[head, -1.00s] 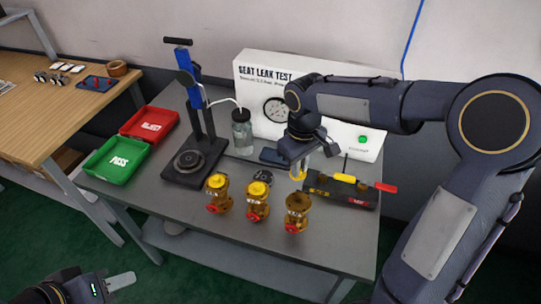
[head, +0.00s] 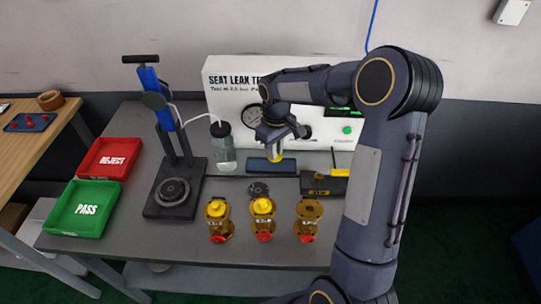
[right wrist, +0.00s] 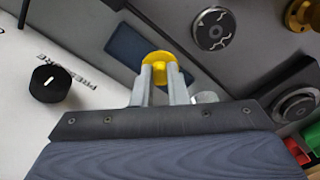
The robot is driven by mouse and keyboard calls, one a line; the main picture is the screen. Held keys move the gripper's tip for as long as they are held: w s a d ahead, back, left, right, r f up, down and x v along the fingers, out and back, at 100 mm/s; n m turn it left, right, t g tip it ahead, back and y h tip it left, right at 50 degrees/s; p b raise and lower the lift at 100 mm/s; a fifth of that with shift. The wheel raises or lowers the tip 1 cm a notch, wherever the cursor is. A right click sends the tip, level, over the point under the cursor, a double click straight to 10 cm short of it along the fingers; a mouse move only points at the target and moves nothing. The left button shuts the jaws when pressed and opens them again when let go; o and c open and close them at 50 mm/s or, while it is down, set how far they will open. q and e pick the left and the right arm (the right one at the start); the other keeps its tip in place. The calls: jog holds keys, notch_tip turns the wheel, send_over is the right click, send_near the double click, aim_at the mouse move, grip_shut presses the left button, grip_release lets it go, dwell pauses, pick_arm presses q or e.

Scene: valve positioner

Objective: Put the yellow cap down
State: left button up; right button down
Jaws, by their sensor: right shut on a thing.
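My right gripper (head: 277,149) is shut on the yellow cap (head: 276,158) and holds it above the bench, in front of the white test box. Whether the cap touches the pad is hard to tell. The left brass valve (head: 218,222) and middle brass valve (head: 263,222) have yellow tops. The right valve (head: 309,222) shows a bare brass top. My left gripper is out of view.
The white seat leak test box (head: 228,90) stands behind. A black round disc (head: 258,189) lies before the pad. A black tool rack (head: 318,186) is at right. The press stand (head: 172,195), bottle (head: 222,150), red reject tray (head: 108,158) and green pass tray (head: 86,208) are left.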

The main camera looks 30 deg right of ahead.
send_over(272, 166)
notch_tip(272, 166, down, 5)
jog(key=shift+s+a+r+p, duration=0.1)
jog(key=shift+p, duration=0.2)
jog(key=f+p, duration=0.1)
jog(key=f, duration=0.2)
jog(key=shift+w+f, duration=0.2)
jog(key=shift+f, duration=0.15)
jog(key=c, duration=1.4)
grip_release()
jog(key=shift+c, duration=0.2)
jog(key=shift+r, duration=0.4)
jog(key=s+a+r+t+b, duration=0.1)
jog(key=s+r, duration=0.2)
jog(key=r, duration=0.5)
jog(key=s+r, duration=0.2)
jog(key=r, duration=0.7)
jog(key=s+a+m+t+y, duration=0.2)
jog(key=s+a, duration=0.3)
jog(key=s, duration=0.7)
jog(key=s+a+m+t+y, duration=0.1)
jog(key=s+a, duration=0.4)
jog(key=s, duration=0.7)
jog(key=shift+s+r+m+t+y, duration=0.15)
jog(key=shift+r+m+t+y, duration=0.25)
jog(key=shift+m+t, duration=0.35)
jog(key=shift+a, duration=0.1)
